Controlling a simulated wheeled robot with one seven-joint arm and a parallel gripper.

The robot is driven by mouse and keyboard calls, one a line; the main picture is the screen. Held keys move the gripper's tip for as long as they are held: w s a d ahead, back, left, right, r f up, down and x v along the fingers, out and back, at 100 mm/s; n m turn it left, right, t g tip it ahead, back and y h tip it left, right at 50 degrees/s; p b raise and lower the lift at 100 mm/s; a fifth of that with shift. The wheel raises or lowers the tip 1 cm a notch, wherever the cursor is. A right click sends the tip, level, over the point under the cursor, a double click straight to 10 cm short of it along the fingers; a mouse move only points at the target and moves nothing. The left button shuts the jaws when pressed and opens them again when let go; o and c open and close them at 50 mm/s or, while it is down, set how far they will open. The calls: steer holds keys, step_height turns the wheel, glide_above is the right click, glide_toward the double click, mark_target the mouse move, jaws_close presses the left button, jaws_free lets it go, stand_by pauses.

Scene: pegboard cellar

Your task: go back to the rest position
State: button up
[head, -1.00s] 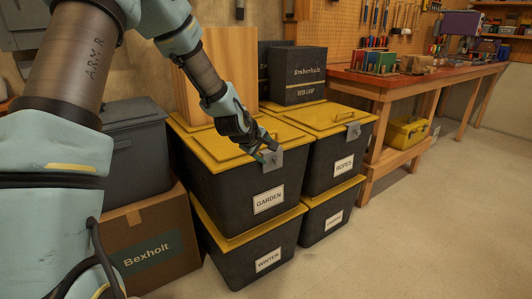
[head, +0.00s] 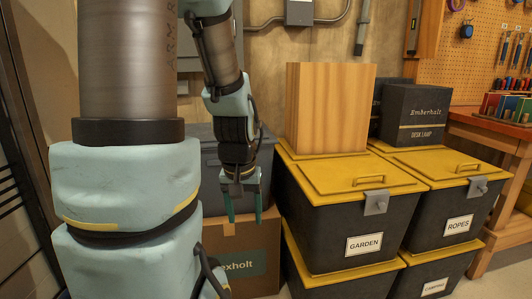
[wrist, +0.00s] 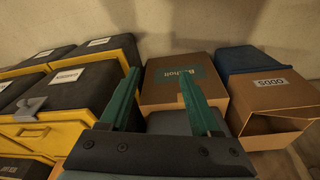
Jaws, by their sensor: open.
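My gripper (head: 244,205) is open and empty, its two green fingers pointing down in the head view. It hangs in front of the grey bin and above the Bexholt cardboard box (head: 262,240), to the left of the GARDEN bin (head: 325,225). In the wrist view, my gripper (wrist: 155,95) shows its fingers spread apart, with the Bexholt box (wrist: 165,95) beyond and between them. The GARDEN bin's yellow lid is shut, with a grey latch (head: 375,202) at its front.
The ROPES bin (head: 440,215) stands right of the GARDEN bin, both stacked on other bins. A wooden block (head: 330,108) and an Emberholt box (head: 414,115) stand on the lids. A workbench (head: 495,130) is at the right. An open cardboard box (wrist: 270,130) shows in the wrist view.

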step_height(320, 180, up, 12)
steer(key=s+a+p, duration=0.2)
steer(key=p, duration=1)
steer(key=shift+s+r+g, duration=0.2)
steer(key=shift+g, duration=0.1)
stand_by(0.9)
